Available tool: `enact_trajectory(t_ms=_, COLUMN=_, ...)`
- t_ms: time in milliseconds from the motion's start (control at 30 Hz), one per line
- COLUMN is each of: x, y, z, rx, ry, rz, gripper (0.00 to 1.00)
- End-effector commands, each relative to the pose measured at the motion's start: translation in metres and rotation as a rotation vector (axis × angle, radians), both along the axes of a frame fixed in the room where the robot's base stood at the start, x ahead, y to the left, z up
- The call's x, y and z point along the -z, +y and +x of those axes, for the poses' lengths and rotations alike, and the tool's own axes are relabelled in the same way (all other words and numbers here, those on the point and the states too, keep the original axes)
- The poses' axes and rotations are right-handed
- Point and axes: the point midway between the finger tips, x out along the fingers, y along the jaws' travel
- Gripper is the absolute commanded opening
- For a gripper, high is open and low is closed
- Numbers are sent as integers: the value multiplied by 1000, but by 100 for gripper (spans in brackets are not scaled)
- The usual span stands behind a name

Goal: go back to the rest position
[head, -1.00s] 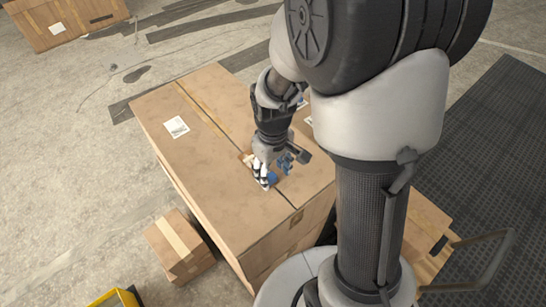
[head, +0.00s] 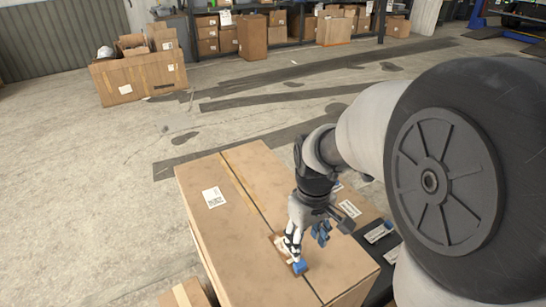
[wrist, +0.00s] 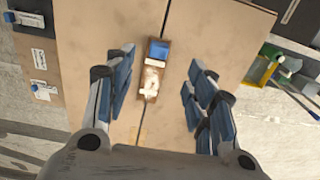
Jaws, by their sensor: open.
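My gripper (head: 307,240) is open and empty. It points down over the large cardboard box (head: 232,235). In the wrist view its blue-padded fingers (wrist: 160,88) stand wide apart. Between them, lower down on the box top, lies a small brown item with a blue end (wrist: 158,50) and a whitish middle. No finger appears to touch it in that view. In the head view the gripper partly hides this item, and its blue end (head: 300,267) shows beside the fingers. My arm's large links fill the right side of the head view.
A smaller carton (head: 185,294) stands beside the box at lower left. A large open carton (head: 140,80) stands on the floor farther back. Shelves with several cartons (head: 252,37) line the back. The floor between is mostly clear, with dark strips.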

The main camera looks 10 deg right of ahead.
Motion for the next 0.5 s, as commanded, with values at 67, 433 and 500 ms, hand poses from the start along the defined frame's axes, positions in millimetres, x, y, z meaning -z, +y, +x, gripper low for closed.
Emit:
enact_trajectory(t_ms=67, x=-1, y=0, z=0, rx=1, ry=-2, rz=0, gripper=50)
enact_trajectory(t_ms=433, x=-78, y=11, z=-58, rx=129, ry=-183, rz=5, gripper=50)
enact_trajectory(t_ms=500, x=-92, y=14, z=-77, rx=167, ry=-231, rz=12, gripper=50)
